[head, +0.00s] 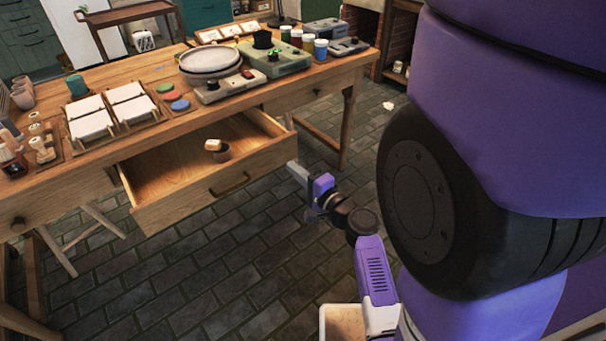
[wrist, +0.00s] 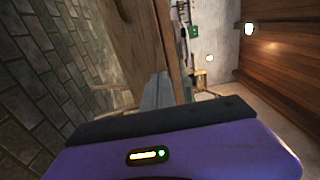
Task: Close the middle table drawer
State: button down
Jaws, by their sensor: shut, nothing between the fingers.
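The middle table drawer (head: 245,181) is pulled out from the wooden table (head: 150,121) in the head view. Its front has a dark curved handle (head: 230,185). A small cup (head: 217,153) with something pale in it stands inside the drawer. My gripper (head: 293,167) is shut and empty, beside the right end of the drawer front. In the wrist view its grey fingers (wrist: 156,92) reach up to a wooden panel (wrist: 138,38), which seems to be the drawer front. I cannot tell whether they touch it.
The tabletop holds white tiles (head: 127,105), a stack of plates (head: 209,60), grey-green devices (head: 273,62) and paint jars (head: 320,49). A table leg (head: 347,128) stands behind my gripper to the right. The dark tiled floor (head: 235,250) before the drawer is clear.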

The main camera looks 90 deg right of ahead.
aim_at(270, 149)
jog(key=x, duration=0.8)
jog(key=shift+w+d+p, duration=0.25)
jog(key=shift+d+p, duration=0.05)
jog(key=shift+w+d, duration=0.1)
jog(key=b+x, duration=0.8)
jog(key=x, duration=1.5)
jog(key=shift+d+f, duration=0.1)
jog(key=shift+w+d, duration=0.2)
jog(key=shift+d, duration=0.05)
jog(key=shift+w+d+r, duration=0.15)
jog(key=shift+w+r, duration=0.05)
jog(key=shift+r, duration=0.05)
